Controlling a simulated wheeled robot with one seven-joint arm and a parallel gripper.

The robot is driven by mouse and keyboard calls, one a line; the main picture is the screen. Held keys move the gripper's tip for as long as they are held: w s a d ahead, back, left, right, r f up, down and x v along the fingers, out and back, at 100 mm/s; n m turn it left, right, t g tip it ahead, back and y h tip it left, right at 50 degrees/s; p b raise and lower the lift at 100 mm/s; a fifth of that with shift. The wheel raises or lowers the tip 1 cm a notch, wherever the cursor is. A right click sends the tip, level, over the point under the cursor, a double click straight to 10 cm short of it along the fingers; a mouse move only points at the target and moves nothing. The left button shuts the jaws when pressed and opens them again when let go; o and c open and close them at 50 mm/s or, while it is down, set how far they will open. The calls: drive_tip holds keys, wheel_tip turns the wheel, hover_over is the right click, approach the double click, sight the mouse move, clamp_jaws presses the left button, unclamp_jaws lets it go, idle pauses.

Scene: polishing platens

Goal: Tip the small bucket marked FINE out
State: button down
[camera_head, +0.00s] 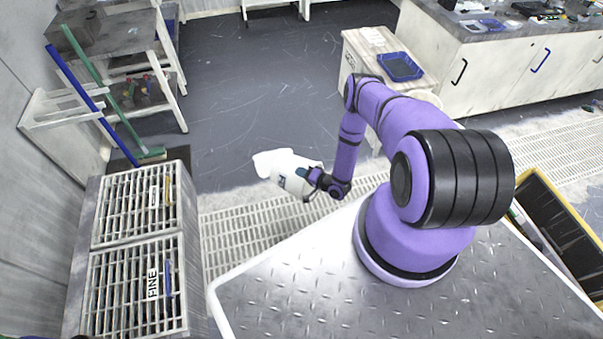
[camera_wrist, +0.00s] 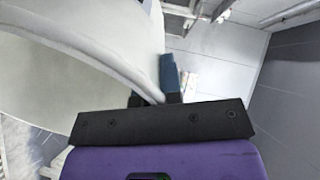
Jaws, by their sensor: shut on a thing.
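The small white bucket (camera_head: 292,170) is held out over the floor, beyond the edge of my base. It looks tipped toward its side, with a dark label on its lower face that is too small to read surely. A paler white shape at its left end may be its mouth or something coming out; I cannot tell. My gripper (camera_head: 312,178) is shut on the bucket at its right side. In the wrist view the bucket's curved white wall and rim (camera_wrist: 75,60) fill the left, with my gripper (camera_wrist: 165,88) closed at the rim. The inside of the bucket is hidden.
Two grated basins stand at the left; the near grate (camera_head: 135,291) bears a FINE sign, the far grate (camera_head: 136,206) another label. A floor grating (camera_head: 240,232) runs below the bucket. A white cabinet with a blue tray (camera_head: 400,67) stands behind. Open floor lies beyond.

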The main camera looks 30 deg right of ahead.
idle(0.4)
drive_tip(key=r+g, duration=0.1)
drive_tip(key=g+h, duration=0.1)
drive_tip(key=shift+w+r+g, duration=0.1)
drive_tip(key=shift+r+g, duration=0.25)
drive_tip(key=shift+g, duration=0.05)
wheel_tip(320, 180, up, 3)
drive_tip(key=g+h, duration=0.1)
drive_tip(key=g, duration=0.1)
drive_tip(key=g+h, duration=0.1)
drive_tip(key=g, duration=0.2)
drive_tip(key=shift+f+h, duration=0.2)
drive_tip(key=shift+h, duration=0.2)
wheel_tip(320, 180, up, 2)
drive_tip(key=g+h, duration=0.2)
drive_tip(key=g, duration=0.2)
drive_tip(key=shift+a, duration=0.1)
drive_tip(key=shift+r+g+h, duration=0.4)
drive_tip(key=shift+r+g, duration=0.05)
drive_tip(key=shift+g, duration=0.45)
drive_tip(key=shift+r+g+h, duration=0.4)
drive_tip(key=shift+g, duration=0.5)
drive_tip(key=shift+r, duration=0.1)
